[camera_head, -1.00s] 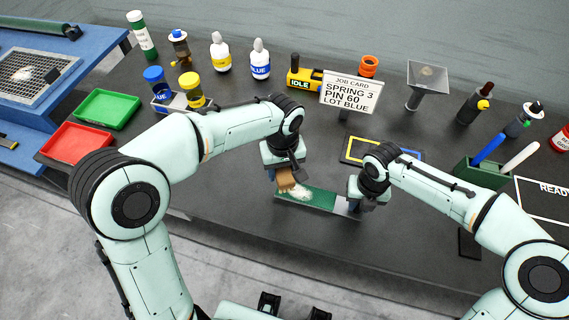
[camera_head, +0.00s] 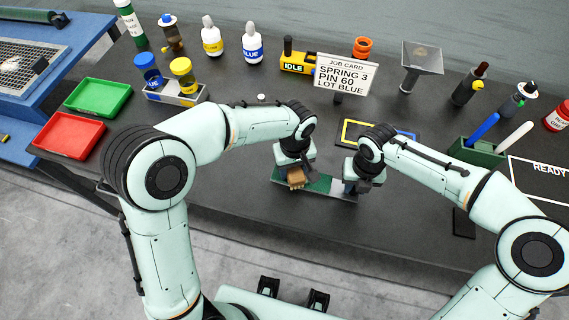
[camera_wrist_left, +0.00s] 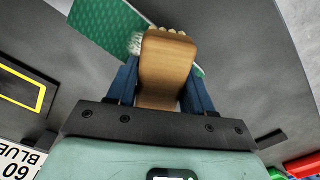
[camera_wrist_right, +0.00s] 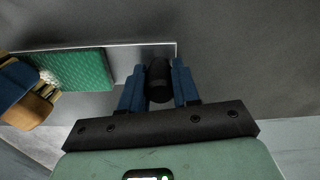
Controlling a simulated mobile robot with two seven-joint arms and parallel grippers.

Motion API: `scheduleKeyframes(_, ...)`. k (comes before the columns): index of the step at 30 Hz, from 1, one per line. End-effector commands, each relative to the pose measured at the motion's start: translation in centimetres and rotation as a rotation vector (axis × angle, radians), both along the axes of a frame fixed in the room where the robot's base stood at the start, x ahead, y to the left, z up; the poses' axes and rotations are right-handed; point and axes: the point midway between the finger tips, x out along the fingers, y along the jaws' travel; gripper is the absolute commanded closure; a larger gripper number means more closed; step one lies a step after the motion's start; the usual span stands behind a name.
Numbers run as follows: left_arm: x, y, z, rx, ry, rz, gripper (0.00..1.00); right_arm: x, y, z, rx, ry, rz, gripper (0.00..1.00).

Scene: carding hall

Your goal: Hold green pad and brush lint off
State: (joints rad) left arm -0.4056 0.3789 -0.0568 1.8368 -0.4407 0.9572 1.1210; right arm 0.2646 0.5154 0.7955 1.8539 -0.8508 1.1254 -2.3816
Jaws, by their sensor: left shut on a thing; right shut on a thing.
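The green pad (camera_head: 322,184) lies on a metal plate over the bench's front part. My left gripper (camera_head: 295,170) is shut on a tan wooden brush (camera_head: 296,180), whose bristle end is at the pad; contact is unclear. The brush also shows in the left wrist view (camera_wrist_left: 168,65), with white lint (camera_wrist_left: 134,43) beside it on the green pad (camera_wrist_left: 105,32). My right gripper (camera_head: 357,185) is shut on a black knob (camera_wrist_right: 159,80) at the plate's bare end. In the right wrist view the lint (camera_wrist_right: 47,75) sits next to the brush (camera_wrist_right: 28,110).
A job card (camera_head: 340,78) stands behind the pad, with a yellow-and-blue frame (camera_head: 350,132) nearer. Green (camera_head: 98,97) and red (camera_head: 68,135) trays stand left. A green holder (camera_head: 478,152) is to the right.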

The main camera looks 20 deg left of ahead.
Motion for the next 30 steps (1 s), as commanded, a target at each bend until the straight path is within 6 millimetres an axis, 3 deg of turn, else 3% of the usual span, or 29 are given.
scheduleKeyframes(14, -0.1, -4.5, 0.0, -0.001, -0.001, -0.003, 0.73, 0.0, 0.0, 0.0, -0.001, 0.0, 0.0, 1.0)
scheduleKeyframes(30, 0.0, 0.8, 0.0, 0.001, 0.001, 0.003, 0.73, 0.0, 0.0, 0.0, -0.001, 0.0, 0.0, 1.0)
